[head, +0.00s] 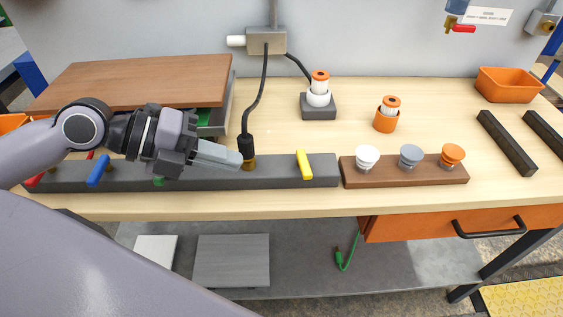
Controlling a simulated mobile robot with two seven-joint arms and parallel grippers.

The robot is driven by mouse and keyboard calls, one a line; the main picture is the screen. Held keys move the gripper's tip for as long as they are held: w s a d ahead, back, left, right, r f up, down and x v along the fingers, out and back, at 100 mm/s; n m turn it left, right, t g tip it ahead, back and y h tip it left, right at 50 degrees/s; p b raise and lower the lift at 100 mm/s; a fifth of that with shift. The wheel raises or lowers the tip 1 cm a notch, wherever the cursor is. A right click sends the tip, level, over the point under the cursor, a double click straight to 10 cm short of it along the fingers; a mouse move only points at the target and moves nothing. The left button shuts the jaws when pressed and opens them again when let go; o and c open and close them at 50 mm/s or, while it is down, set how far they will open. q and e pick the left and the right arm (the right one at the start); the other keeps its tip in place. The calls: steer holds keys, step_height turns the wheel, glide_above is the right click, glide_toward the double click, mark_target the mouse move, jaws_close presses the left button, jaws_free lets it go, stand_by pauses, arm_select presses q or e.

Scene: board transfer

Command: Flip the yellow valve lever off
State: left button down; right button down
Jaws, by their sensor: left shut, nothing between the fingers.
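The yellow valve lever (303,164) stands on the right part of a long dark grey bar (322,172) along the table's front. It leans slightly, with its top toward the left. My left gripper (240,160) comes in from the left above the bar, its fingers shut and empty. The fingertips point right and end left of the yellow lever, apart from it, next to a brass fitting (249,164) with a black plug. A blue lever (98,170) and a red lever (36,180) sit farther left on the bar. A green part is mostly hidden under my gripper. My right gripper is not in view.
A black cable (258,100) rises from the plug to a wall box (266,41). A brown block (400,174) with white, grey and orange knobs stands right of the bar. A brown board (140,82) lies behind my left arm.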

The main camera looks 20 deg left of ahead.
mark_target(300, 169)
arm_select(q)
steer(key=shift+x, duration=1.45)
steer(key=x, duration=0.2)
steer(key=r+p+x, duration=0.1)
steer(key=x, duration=0.1)
steer(key=shift+w+d+f+p, duration=0.1)
steer(key=shift+w+d+p, duration=0.1)
steer(key=shift+d+p, duration=0.15)
steer(key=shift+w+d+f, duration=0.15)
steer(key=shift+w+d, duration=0.5)
steer(key=shift+d, duration=0.35)
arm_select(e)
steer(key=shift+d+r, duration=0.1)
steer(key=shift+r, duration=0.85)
arm_select(q)
steer(key=shift+p, duration=0.3)
